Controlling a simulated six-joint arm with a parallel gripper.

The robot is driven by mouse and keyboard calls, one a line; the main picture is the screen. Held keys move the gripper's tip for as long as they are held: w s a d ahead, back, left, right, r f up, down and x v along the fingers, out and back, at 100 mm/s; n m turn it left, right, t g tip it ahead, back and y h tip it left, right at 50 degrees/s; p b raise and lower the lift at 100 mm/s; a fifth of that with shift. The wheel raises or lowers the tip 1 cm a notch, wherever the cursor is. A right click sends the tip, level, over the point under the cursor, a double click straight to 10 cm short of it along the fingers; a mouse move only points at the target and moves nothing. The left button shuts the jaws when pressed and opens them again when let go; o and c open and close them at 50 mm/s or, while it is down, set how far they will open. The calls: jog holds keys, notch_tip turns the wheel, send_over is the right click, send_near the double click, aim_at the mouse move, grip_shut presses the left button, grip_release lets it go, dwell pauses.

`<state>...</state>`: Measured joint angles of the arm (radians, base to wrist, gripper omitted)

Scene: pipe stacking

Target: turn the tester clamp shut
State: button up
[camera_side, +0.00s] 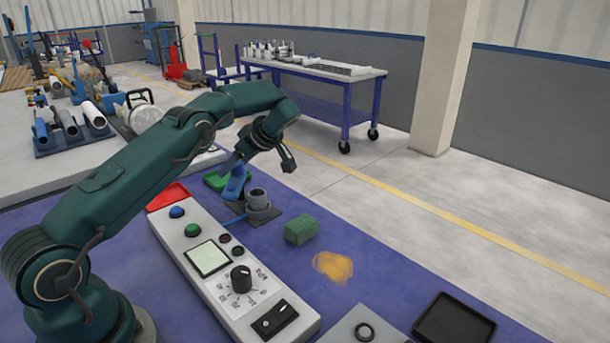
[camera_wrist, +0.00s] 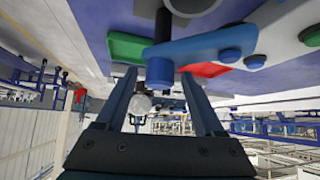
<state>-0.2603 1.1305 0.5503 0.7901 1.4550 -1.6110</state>
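The knob lies between the two fingers of my gripper (camera_wrist: 159,76), with a gap visible on each side. My gripper is open and appears not to touch the knob. In the side view, a blue part of the clamp (camera_side: 235,184) stands beside the grey upright pipe (camera_side: 257,198). My gripper hangs above and behind it, and its fingertips are hard to make out there. A dark base plate (camera_side: 238,208) lies under the pipe.
The tester panel (camera_side: 208,260), with buttons and a dial, runs along the near side. A red tray (camera_side: 168,197), a green tray (camera_side: 214,181) and a green block (camera_side: 300,229) are nearby. A yellow patch (camera_side: 333,267) and a black tray (camera_side: 455,320) lie to the right.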

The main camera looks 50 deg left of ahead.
jog(key=shift+v, duration=2.55)
